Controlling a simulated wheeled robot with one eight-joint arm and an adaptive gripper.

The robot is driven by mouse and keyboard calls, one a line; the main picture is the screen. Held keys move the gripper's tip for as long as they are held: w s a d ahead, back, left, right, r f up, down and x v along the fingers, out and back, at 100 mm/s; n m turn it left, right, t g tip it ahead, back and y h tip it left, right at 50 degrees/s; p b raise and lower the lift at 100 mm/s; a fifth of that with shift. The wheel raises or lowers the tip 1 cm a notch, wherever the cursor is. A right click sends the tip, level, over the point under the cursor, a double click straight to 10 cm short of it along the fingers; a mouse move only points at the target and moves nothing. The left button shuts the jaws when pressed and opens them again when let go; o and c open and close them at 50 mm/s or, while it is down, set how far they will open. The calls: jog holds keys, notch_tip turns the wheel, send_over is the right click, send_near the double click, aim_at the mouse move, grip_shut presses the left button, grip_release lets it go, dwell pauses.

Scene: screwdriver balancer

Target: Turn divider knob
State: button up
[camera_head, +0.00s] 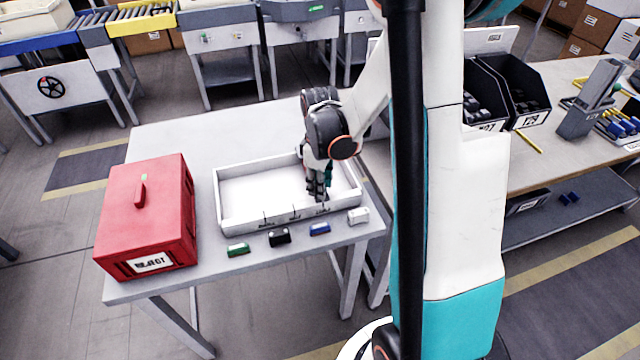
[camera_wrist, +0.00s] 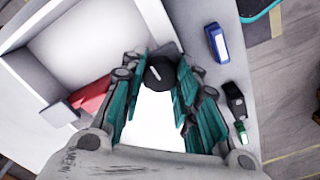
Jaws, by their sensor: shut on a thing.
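The divider knob (camera_wrist: 160,74) is a round black knob with a white pointer mark, seen in the wrist view between my fingertips. My gripper (camera_wrist: 163,66) is closed around it, with teal finger pads on both sides. In the head view my gripper (camera_head: 318,186) points down at the right part of a white tray (camera_head: 232,221), near its front wall. The knob is hidden there by my fingers. A red piece (camera_wrist: 90,97) shows beside my left finger in the wrist view; I cannot tell if it is the divider.
Along the table's front edge lie a green block (camera_head: 238,249), a black block (camera_head: 279,237), a blue block (camera_head: 319,229) and a white block (camera_head: 358,215). A red reject box (camera_head: 150,215) stands left of the tray. The table behind the tray is clear.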

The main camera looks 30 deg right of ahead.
jog(key=m, duration=0.4)
jog(key=shift+m+b, duration=0.3)
jog(key=m, duration=0.3)
jog(key=shift+m, duration=0.4)
jog(key=m+b, duration=0.1)
jog(key=m, duration=0.7)
jog(key=shift+m, duration=0.5)
jog(key=o, duration=1.1)
jog(key=shift+c, duration=0.2)
